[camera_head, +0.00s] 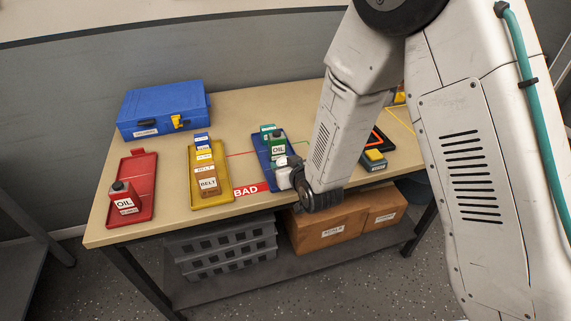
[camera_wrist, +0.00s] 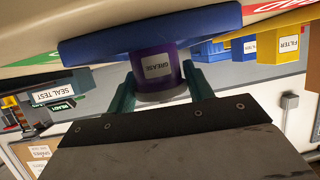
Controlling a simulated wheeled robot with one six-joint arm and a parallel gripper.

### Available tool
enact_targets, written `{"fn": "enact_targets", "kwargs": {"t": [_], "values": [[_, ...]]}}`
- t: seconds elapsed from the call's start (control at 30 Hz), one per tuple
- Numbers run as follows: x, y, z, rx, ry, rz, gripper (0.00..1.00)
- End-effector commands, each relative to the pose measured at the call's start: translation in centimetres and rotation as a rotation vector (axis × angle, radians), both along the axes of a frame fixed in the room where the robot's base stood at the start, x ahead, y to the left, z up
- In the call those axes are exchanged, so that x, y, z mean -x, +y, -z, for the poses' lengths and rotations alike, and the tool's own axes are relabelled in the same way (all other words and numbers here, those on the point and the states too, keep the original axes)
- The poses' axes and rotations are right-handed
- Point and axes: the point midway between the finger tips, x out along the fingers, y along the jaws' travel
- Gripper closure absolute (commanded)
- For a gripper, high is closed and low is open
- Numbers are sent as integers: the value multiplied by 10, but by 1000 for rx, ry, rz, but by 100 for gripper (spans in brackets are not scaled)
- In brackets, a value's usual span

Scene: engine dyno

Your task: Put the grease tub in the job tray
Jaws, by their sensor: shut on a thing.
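The grease tub (camera_wrist: 156,69) is purple with a white label reading GREASE and a pale end. In the wrist view it sits between the two teal fingers of my gripper (camera_wrist: 159,78), which is shut on it. The blue tray (camera_wrist: 95,46) is right beside the tub; I cannot tell whether they touch. In the head view my gripper (camera_head: 290,172) is at the right side of the blue tray (camera_head: 262,160), low over the table. The purple tub cannot be made out there. No tray's job marking is readable.
A blue case (camera_head: 160,108) is at the back left. A dark tray (camera_head: 383,142) lies right of my arm.

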Motion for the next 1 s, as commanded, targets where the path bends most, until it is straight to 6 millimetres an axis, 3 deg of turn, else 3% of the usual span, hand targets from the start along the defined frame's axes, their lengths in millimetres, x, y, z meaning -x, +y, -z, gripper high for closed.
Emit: {"fn": "enact_targets", "kwargs": {"t": [0.27, 0.3, 0.37, 0.73, 1.0], "values": [[0, 1, 4, 0, 0, -2, 73], [0, 1, 3, 0, 0, -2, 37], [0, 1, 3, 0, 0, -2, 27], [7, -1, 0, 0, 0, -2, 27], [48, -17, -13, 1, 1, -2, 27]]}}
